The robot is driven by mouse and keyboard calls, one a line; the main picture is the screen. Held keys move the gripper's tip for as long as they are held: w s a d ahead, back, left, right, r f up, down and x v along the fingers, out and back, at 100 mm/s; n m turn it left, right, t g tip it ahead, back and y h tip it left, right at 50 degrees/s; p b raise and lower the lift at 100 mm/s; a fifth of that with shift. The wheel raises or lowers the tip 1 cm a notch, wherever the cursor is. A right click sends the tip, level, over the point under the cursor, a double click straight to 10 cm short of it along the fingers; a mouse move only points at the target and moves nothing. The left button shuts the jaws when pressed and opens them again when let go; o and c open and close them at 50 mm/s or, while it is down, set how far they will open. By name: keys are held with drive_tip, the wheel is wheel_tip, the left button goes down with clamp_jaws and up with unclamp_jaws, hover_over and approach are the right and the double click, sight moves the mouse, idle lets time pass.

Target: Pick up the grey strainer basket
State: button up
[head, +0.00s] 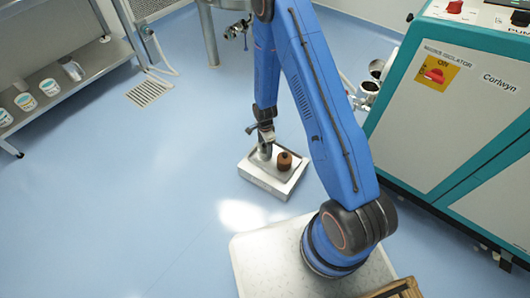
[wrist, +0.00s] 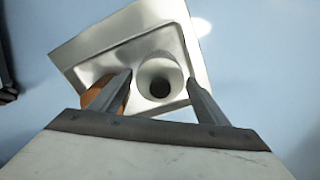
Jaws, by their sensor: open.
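A grey, round, hollow piece (wrist: 159,68), which looks like the strainer basket, sits in a shallow metal tray. It has a dark opening in its middle. In the head view the grey basket (head: 265,152) stands at the tray's left side, partly covered by my gripper (head: 263,138). In the wrist view my gripper (wrist: 160,80) is open, with one finger on each side of the basket. Nothing is held. I cannot tell whether the fingers touch the basket.
The metal tray (head: 272,184) lies on the blue floor. A brown knobbed piece (head: 284,161) sits in it, right of the basket; in the wrist view the brown piece (wrist: 98,96) is beside the left finger. A teal-and-white cabinet (head: 455,120) stands right; a shelf (head: 85,66) with tubs is left.

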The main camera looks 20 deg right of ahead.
sight(265, 152)
drive_tip(key=shift+d+f, duration=0.1)
drive_tip(key=shift+f, duration=2.55)
drive_tip(key=c, duration=0.9)
